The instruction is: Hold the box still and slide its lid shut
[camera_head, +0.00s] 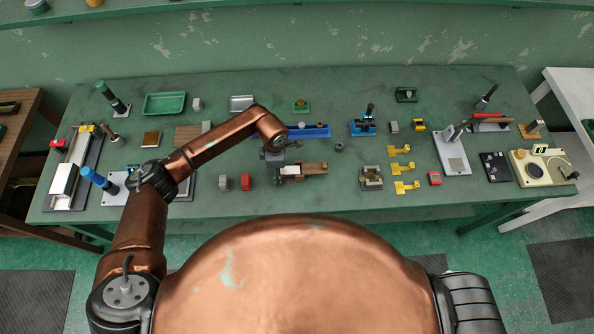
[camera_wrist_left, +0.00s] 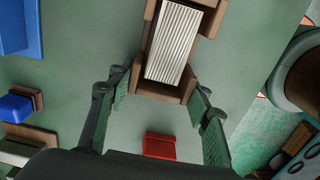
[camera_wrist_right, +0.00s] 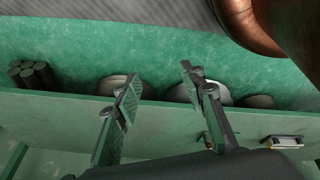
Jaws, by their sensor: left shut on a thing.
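The box (camera_head: 316,168) is a small brown wooden one on the green table, just right of my left gripper (camera_head: 281,167). In the left wrist view the box (camera_wrist_left: 160,91) reaches up out of the frame, with a pale ribbed lid (camera_wrist_left: 174,42) lying between its side walls. How far the lid covers the box is cut off in that view. My right gripper (camera_wrist_right: 157,88) is open and empty beyond the table's front edge; it is not in the head view.
A red block (camera_head: 246,182) and a grey block (camera_head: 223,182) stand left of the box. A grey-brown fixture (camera_head: 371,177) and yellow brackets (camera_head: 403,168) lie to the right. The table between box and fixture is clear.

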